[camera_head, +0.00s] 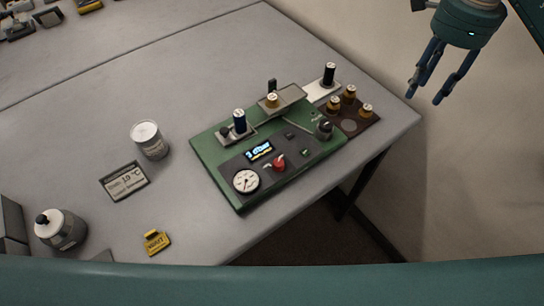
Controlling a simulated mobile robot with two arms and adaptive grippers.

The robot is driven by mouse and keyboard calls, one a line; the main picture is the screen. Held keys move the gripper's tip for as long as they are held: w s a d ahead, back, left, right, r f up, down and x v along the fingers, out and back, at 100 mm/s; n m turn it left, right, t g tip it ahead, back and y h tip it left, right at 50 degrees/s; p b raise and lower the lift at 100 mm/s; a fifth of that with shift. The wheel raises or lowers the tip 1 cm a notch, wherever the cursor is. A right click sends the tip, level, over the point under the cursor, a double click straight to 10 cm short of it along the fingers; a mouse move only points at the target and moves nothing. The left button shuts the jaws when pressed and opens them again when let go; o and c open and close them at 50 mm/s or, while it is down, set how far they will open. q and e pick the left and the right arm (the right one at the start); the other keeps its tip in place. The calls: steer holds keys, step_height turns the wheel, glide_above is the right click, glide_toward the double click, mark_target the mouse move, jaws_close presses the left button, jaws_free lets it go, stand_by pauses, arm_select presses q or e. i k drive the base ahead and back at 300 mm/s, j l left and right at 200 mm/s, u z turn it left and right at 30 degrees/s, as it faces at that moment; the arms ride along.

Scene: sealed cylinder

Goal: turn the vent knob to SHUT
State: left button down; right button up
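A green panel unit (226,181) sits on the grey table near its front edge. On it are a red knob (278,163), a round dial gauge (246,180), a small lit display (259,150) and a dark knob (324,129) at its right end. I cannot read the knob labels, so I cannot tell which is the vent knob or where it points. My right gripper (424,99) hangs at the upper right, beyond the table's right edge, open and empty, well apart from the panel. My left gripper is not in view.
A dark block (349,124) with several brass-coloured capped vials stands right of the panel. The table's back middle (150,75) is clear.

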mark_target(278, 165)
steer(key=k+j+u, duration=0.3)
steer(key=k+j, duration=0.15)
steer(key=j, duration=0.35)
steer(key=k+j+u, duration=0.15)
steer(key=j, duration=0.25)
steer(key=k, duration=0.05)
